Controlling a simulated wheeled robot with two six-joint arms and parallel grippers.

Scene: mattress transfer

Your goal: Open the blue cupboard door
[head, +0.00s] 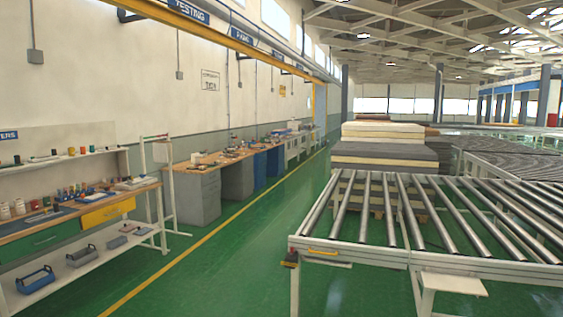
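A blue cupboard (260,172) stands under the long wooden workbench along the left wall, well ahead of me. It is small in the picture, and I cannot make out a handle or whether its door is open or shut. A second blue front (274,161) shows just beyond it. Grey cabinets (197,198) stand nearer under the same bench. Neither of my grippers is in view.
A green floor aisle with a yellow line (160,272) runs clear ahead along the benches. A roller conveyor (430,258) fills the right. Stacked mattresses (384,153) stand behind it. A near workbench (60,225) with tools and bins is at left.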

